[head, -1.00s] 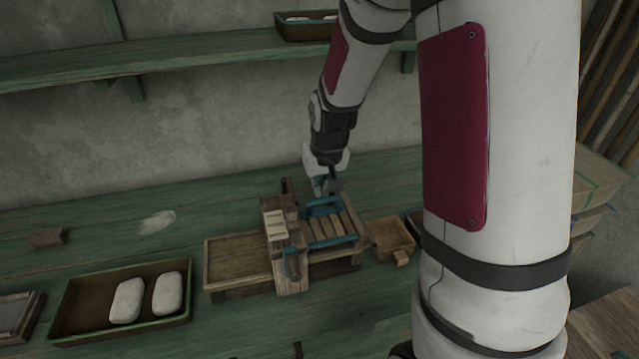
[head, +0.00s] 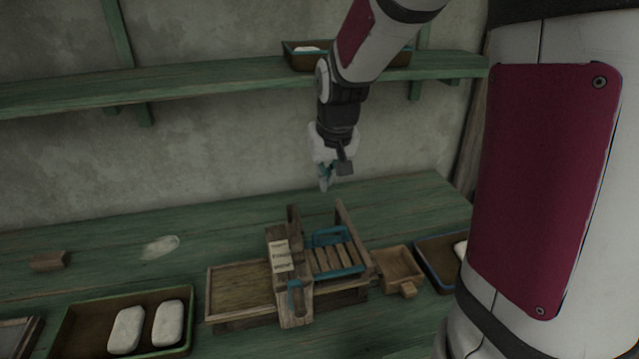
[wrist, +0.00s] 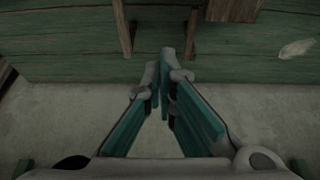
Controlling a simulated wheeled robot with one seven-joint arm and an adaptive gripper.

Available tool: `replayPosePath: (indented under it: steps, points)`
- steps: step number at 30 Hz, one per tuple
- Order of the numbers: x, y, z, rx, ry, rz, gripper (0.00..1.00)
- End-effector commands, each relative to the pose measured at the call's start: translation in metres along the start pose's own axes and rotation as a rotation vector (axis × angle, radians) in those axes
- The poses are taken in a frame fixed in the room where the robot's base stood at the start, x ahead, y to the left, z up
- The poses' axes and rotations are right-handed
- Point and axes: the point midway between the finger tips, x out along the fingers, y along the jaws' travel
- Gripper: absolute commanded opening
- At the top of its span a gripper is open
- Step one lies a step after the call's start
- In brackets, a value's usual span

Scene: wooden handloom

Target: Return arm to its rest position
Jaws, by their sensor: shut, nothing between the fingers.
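My gripper (head: 325,182) hangs in the air above and behind the wooden handloom (head: 290,310), near the back edge of the table. It is shut and empty, and nothing touches it. The handloom has wooden side posts, teal handles and a slatted middle. My arm's large white link covers the right side of the head view.
A tray (head: 75,330) with two pale blocks lies at the left. A small wooden box (head: 398,262) and another tray (head: 436,270) stand right of the loom. A green shelf (head: 220,82) with a tray (head: 290,58) crosses the wall behind my arm. The table's back left is mostly clear.

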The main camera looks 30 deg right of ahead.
Motion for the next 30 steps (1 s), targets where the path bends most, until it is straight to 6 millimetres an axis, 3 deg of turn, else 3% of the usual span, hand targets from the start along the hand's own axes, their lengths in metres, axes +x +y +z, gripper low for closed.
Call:
replayPosePath:
  steps: [8, 13, 21, 30]
  points:
    - [-0.007, -0.001, 0.002, -0.002, 0.0, -0.001, 0.0]
    - [-0.041, -0.013, 0.022, -0.03, 0.008, -0.014, 0.0]
    - [-0.12, -0.035, 0.099, -0.118, 0.013, -0.049, 0.0]
    - [-0.168, -0.041, 0.192, -0.208, 0.014, -0.077, 0.0]
